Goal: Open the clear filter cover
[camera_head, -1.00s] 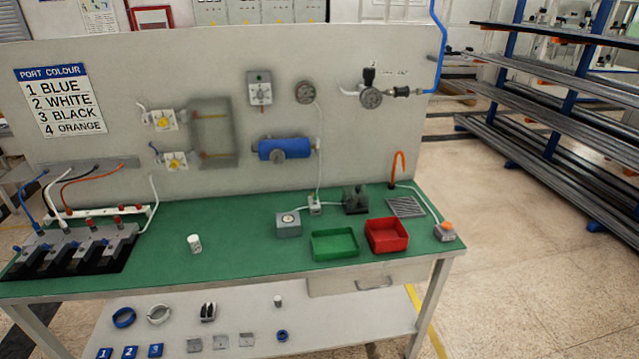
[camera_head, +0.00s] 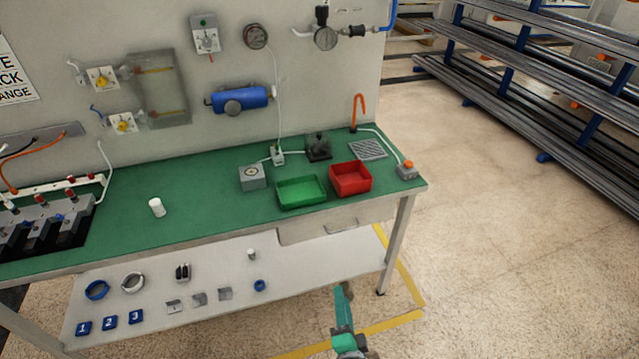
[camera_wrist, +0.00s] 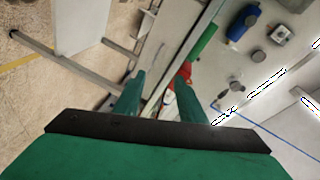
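A see-through greyish cover (camera_head: 160,88) stands upright on the wall panel in the head view, with two yellow-and-brass bars showing behind it. It looks closed against the panel. I take this to be the clear filter cover; I cannot make out a latch or handle on it. My gripper (camera_wrist: 160,92) shows two teal fingers spread apart with nothing between them in the wrist view. A teal part of my arm stands low in front of the bench in the head view, well below and right of the cover. I cannot pick out the cover in the wrist view.
Two white units with yellow knobs (camera_head: 123,123) sit left of the cover; a blue cylinder (camera_head: 238,99) is to its right. The green bench top (camera_head: 200,190) holds a white cup (camera_head: 156,207), a green tray (camera_head: 301,191) and a red tray (camera_head: 350,178).

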